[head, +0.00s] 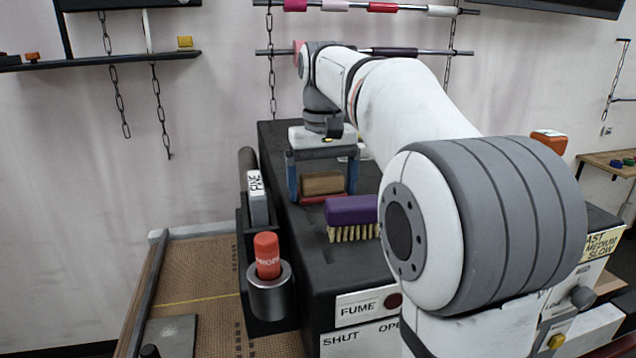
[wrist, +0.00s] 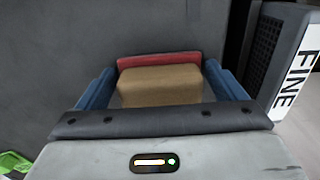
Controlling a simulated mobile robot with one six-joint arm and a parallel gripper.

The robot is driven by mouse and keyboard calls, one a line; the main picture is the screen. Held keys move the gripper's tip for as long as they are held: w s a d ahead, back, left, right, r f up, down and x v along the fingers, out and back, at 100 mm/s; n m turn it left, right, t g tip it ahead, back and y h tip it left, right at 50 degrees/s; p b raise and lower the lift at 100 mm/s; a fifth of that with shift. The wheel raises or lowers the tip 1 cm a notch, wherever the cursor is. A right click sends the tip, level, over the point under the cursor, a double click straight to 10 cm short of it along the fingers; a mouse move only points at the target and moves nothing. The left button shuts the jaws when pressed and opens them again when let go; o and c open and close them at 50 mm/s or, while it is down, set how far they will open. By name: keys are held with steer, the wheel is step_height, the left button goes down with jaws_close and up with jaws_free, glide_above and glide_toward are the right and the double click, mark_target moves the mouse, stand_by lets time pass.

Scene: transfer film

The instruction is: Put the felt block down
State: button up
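The felt block (head: 322,184) has a tan body with a red layer at its lower side. In the wrist view the felt block (wrist: 160,86) sits between the two blue fingers, with the red strip reaching both fingertips. My gripper (head: 322,192) points down over the black machine top (head: 300,235) and is shut on the block. In the wrist view my gripper (wrist: 160,68) hides part of the block's near side. The block's underside is at or very close to the black top; I cannot tell whether it touches.
A purple brush (head: 352,210) with pale bristles stands just in front of the block. Some black top lies free left of the brush. My arm hides the right part.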

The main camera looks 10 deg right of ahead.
mark_target(323, 176)
steer(key=shift+o, duration=0.9)
step_height(323, 176, up, 12)
steer(key=p, duration=0.2)
steer(key=shift+r, duration=0.15)
